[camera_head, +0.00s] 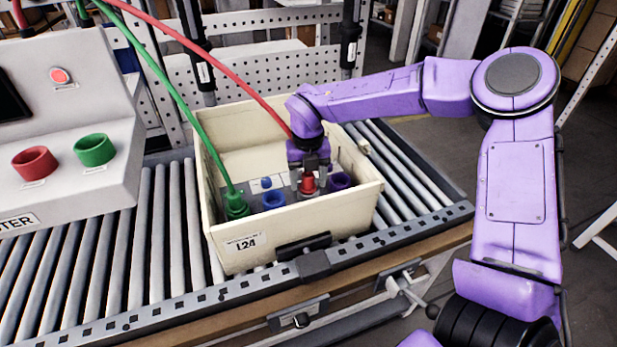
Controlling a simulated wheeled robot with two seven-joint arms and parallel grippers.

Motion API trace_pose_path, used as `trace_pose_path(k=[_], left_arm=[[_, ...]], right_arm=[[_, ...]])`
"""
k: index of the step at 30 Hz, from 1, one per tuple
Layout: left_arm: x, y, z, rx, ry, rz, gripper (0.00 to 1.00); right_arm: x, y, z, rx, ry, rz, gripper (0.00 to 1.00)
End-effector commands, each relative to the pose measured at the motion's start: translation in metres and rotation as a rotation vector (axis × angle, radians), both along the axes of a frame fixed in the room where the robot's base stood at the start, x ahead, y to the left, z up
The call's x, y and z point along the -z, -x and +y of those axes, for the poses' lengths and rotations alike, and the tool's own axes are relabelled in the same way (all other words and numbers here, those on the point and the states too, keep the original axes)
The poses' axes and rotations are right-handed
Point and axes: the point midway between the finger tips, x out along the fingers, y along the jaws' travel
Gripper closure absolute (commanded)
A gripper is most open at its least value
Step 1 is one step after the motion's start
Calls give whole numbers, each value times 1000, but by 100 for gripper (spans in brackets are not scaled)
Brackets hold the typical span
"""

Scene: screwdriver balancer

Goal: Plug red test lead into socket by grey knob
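The red test lead (215,62) hangs from the upper left and runs down to my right gripper (308,181). The gripper points down inside a cream bin (235,240), its fingers on either side of the lead's red plug (308,185). The plug is low, at the socket panel in the bin; I cannot tell whether it is seated. A blue socket (273,200) is left of the gripper and a purple socket (340,181) right of it. I cannot make out the grey knob clearly. My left gripper is out of view.
A green lead (190,115) ends in a green plug (237,204) at the bin's left. A blue knob (266,183) is on the panel. The bin stands on a roller conveyor (130,260). A grey tester (75,140) with red and green sockets stands left.

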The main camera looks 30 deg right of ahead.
Motion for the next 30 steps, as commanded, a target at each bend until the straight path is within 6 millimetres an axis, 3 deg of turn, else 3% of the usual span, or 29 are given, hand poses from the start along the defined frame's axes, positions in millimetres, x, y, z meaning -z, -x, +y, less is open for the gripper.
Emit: trace_pose_path(k=[4,7,18,22,30], left_arm=[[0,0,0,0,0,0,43],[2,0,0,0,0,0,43],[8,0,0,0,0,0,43],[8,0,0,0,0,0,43],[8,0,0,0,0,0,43]], right_arm=[[-2,0,0,0,0,-1,37],[-14,-1,0,0,1,-4,37],[-94,0,0,1,2,-4,37],[-104,0,0,0,0,0,37],[-105,1,0,0,0,0,37]])
